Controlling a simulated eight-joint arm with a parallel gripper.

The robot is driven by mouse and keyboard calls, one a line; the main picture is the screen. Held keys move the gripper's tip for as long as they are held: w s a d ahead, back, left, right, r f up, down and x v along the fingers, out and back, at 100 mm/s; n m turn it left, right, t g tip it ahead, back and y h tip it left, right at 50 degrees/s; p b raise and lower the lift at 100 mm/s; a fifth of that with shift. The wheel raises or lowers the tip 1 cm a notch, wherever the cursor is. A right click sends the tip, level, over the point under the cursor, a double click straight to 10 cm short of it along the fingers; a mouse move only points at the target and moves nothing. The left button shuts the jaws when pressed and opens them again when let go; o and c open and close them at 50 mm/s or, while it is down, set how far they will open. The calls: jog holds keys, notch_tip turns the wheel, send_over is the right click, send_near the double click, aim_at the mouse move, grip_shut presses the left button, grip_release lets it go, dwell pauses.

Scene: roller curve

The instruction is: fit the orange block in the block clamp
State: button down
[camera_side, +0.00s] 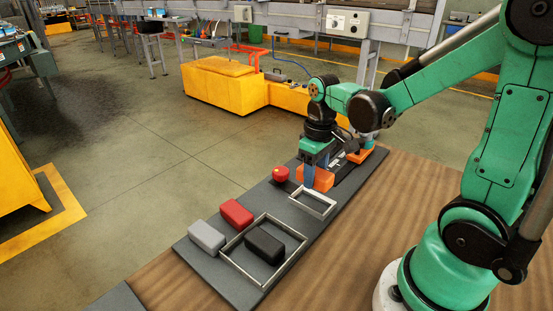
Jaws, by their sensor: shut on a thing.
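The orange block (322,177) is between the fingers of my gripper (316,174), which is shut on it. A blue finger shows on the block's left side. The block is just behind the small metal frame (329,211) and close above the dark grey board; whether it touches the board is unclear. A dark fixture with an orange part (359,156) is behind and to the right of the gripper, partly hidden by it. It may be the block clamp, but I cannot tell for sure.
A red knob (281,174) stands left of the gripper. A larger metal frame (233,272) holds a black block (265,246). A red block (236,213) and a grey block (207,236) lie left of it. The wooden table (390,205) is bare in front of the board.

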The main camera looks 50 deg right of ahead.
aim_at(312, 205)
jog(key=shift+f, duration=2.6)
jog(key=shift+f, duration=0.85)
jog(key=shift+c, duration=1.4)
grip_release()
jog(key=shift+c, duration=1.2)
jog(key=shift+r, duration=1.05)
jog(key=shift+o, duration=0.6)
jog(key=shift+r, duration=2.45)
